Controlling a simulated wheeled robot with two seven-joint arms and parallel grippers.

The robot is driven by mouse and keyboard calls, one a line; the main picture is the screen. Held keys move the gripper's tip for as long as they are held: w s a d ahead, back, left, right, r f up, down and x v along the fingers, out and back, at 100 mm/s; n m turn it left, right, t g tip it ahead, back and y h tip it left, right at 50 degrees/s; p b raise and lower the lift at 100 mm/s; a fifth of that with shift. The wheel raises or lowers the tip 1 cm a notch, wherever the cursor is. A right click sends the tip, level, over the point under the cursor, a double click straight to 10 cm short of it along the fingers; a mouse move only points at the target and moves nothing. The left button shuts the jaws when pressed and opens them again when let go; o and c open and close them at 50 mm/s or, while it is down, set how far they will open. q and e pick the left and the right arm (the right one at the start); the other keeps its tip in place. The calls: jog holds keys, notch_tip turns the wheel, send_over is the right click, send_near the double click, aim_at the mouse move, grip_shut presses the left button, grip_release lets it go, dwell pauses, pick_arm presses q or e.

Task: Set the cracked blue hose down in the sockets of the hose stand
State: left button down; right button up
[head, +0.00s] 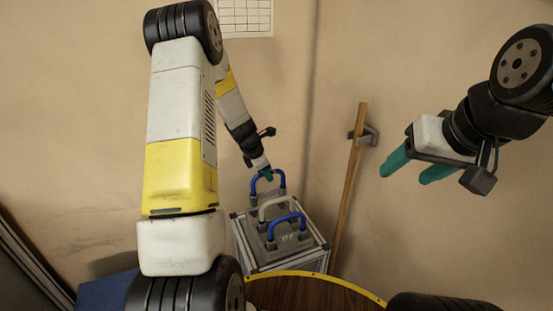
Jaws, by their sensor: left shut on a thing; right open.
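My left gripper (265,176) is shut on the top of a blue curved hose (282,180) at the back of the hose stand (253,257). That hose stands upright like an arch over the stand's grey top. I cannot tell whether its ends sit in the sockets or hover just above them, and no crack can be made out at this size. A pale grey hose (263,212) arches in the middle of the stand, and another blue hose (270,231) arches at the front. My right gripper (411,172) is open and empty, high at the right, far from the stand.
A round wooden table with a yellow rim (340,279) is in front of the stand. A wooden pole (349,185) leans in a wall bracket (369,135) just right of the stand. A blue object (103,292) lies at lower left. The wall is close behind.

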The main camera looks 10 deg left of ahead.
pick_arm(q)
jog(key=shift+f, duration=1.35)
jog(key=shift+f, duration=1.5)
dwell(0.4)
jog(key=c, duration=1.3)
grip_release()
